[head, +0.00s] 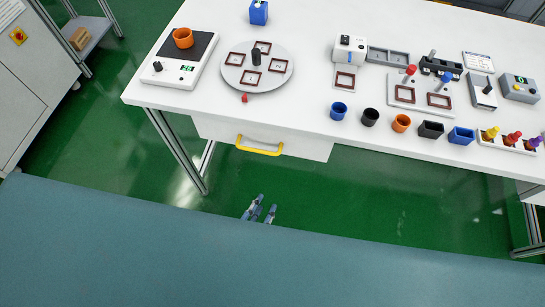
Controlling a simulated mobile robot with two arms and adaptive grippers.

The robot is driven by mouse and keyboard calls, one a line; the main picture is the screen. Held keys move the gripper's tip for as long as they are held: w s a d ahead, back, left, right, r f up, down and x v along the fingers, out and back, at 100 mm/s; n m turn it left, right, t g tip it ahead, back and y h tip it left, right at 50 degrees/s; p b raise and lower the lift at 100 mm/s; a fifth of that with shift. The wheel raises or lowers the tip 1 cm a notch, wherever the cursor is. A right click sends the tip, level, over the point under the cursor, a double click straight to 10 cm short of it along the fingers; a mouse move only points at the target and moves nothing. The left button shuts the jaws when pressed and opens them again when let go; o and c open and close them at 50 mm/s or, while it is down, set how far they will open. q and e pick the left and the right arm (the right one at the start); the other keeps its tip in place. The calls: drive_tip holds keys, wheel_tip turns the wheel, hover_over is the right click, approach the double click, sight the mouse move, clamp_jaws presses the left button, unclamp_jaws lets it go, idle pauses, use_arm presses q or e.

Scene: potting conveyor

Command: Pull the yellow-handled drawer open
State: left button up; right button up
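The white drawer (305,147) hangs under the front edge of the white table. Its yellow handle (259,150) is a bar across the drawer front. The drawer looks shut, with no inside showing. My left gripper (267,202) shows just past the edge of the teal surface, below the handle in the picture and apart from it. Its fingers are spread with nothing between them. The rest of it is hidden by the teal surface. My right gripper is not in view.
The teal surface (150,240) fills the foreground. Green floor (400,200) lies between it and the table (310,20). The table bears a scale (178,74), a round turntable (278,52), several cups and small devices. A table leg (180,152) stands left of the drawer.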

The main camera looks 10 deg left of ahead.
sight(264, 152)
use_arm(q)
drive_tip(key=w+a+r+n+t+y+b, duration=0.1)
drive_tip(key=w+a+r+n+t+y, duration=0.15)
drive_tip(key=r+n, duration=0.75)
drive_tip(key=w+m, duration=0.1)
drive_tip(key=w, duration=0.2)
drive_tip(key=w+m+p, duration=0.1)
drive_tip(key=w, duration=0.3)
drive_tip(key=w+d+m, duration=0.1)
drive_tip(key=w, duration=0.2)
drive_tip(key=shift+w+r+h, duration=0.25)
drive_tip(key=shift+w+r, duration=0.1)
drive_tip(key=shift+w, duration=0.05)
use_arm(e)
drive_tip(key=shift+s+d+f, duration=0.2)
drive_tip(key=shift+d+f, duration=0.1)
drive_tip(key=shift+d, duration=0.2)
use_arm(q)
clamp_jaws()
drive_tip(key=shift+s, duration=0.1)
